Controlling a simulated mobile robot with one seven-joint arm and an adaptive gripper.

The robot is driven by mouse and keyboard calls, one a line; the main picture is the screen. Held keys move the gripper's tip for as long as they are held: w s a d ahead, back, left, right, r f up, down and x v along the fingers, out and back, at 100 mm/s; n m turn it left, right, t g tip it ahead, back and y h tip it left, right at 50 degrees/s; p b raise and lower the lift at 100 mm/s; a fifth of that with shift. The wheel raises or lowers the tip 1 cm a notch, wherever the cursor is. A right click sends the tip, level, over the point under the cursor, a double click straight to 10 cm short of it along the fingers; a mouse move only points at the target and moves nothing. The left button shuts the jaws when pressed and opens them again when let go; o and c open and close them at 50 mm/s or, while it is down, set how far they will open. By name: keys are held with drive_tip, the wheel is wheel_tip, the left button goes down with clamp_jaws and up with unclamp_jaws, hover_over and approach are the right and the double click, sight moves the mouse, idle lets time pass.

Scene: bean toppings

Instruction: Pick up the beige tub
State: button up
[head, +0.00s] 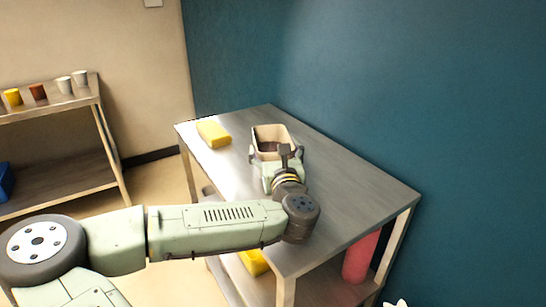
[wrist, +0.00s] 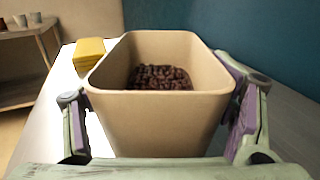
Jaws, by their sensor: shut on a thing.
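The beige tub (wrist: 158,112) stands upright in the wrist view, with dark beans (wrist: 160,77) inside it. My gripper (wrist: 160,120) has one finger against each side of the tub, with purple pads at its left and right walls. In the head view the tub (head: 285,131) is over the far part of the metal table, and my gripper (head: 272,160) reaches it from the near side. I cannot tell whether the tub's bottom touches the table, as my gripper hides it.
A yellow block (head: 213,134) lies on the metal table (head: 345,190), left of the tub. The right part of the tabletop is clear. A blue wall (head: 390,80) rises behind. A shelf (head: 50,104) with several cups stands at the left. A red cylinder (head: 358,258) stands below the tabletop.

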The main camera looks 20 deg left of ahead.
drive_tip(key=c, duration=0.6)
drive_tip(key=shift+o, duration=0.2)
drive_tip(key=shift+r, duration=0.15)
drive_tip(key=shift+r, duration=0.55)
wheel_tip(320, 180, up, 2)
drive_tip(key=shift+r, duration=0.1)
drive_tip(key=s, duration=0.3)
drive_tip(key=s+a+b, duration=0.1)
drive_tip(key=s, duration=0.3)
drive_tip(key=s+r+b, duration=0.1)
drive_tip(key=s, duration=0.3)
drive_tip(key=shift+a, duration=0.2)
drive_tip(key=shift+c, duration=0.2)
drive_tip(key=shift+s+a+r+b, duration=0.15)
drive_tip(key=shift+s+b, duration=1.1)
drive_tip(key=shift+b, duration=1.05)
drive_tip(key=shift+s+a+r+b, duration=0.1)
drive_tip(key=shift+s+b, duration=1.1)
drive_tip(key=shift+b, duration=1.05)
